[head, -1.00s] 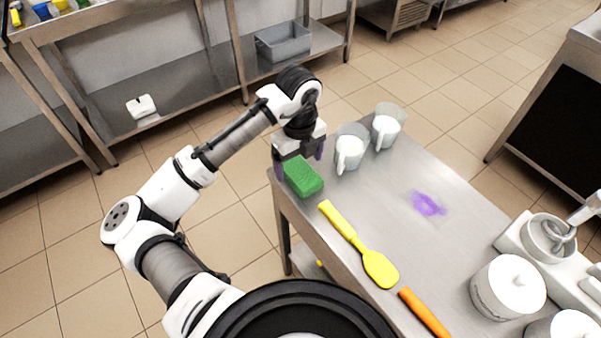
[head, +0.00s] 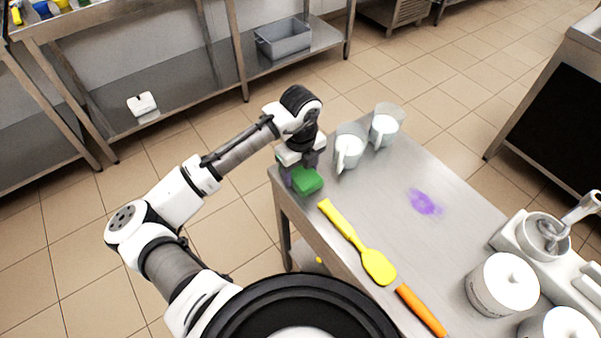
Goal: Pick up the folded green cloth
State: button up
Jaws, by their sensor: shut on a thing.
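The folded green cloth (head: 307,181) is a small green block at the far left corner of the steel table (head: 400,232). My gripper (head: 302,174) is over it, pointing down, with its jaws shut on the cloth. The near part of the cloth shows below and between the fingers; its far part is hidden by the gripper. I cannot tell whether the cloth still touches the table.
Two clear jugs with white contents (head: 349,150) (head: 384,128) stand just right of my gripper. A yellow spatula (head: 378,266), an orange handle (head: 421,310) and a purple smear (head: 424,202) are on the table. White lidded tubs (head: 503,283) and a mixer (head: 545,238) stand at right.

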aim_at(301, 171)
jog(key=shift+r, duration=0.15)
notch_tip(301, 171, up, 20)
jog(key=b, duration=0.2)
dwell(0.3)
jog(key=o, duration=0.4)
jog(key=c, duration=0.3)
jog(key=shift+f, duration=0.2)
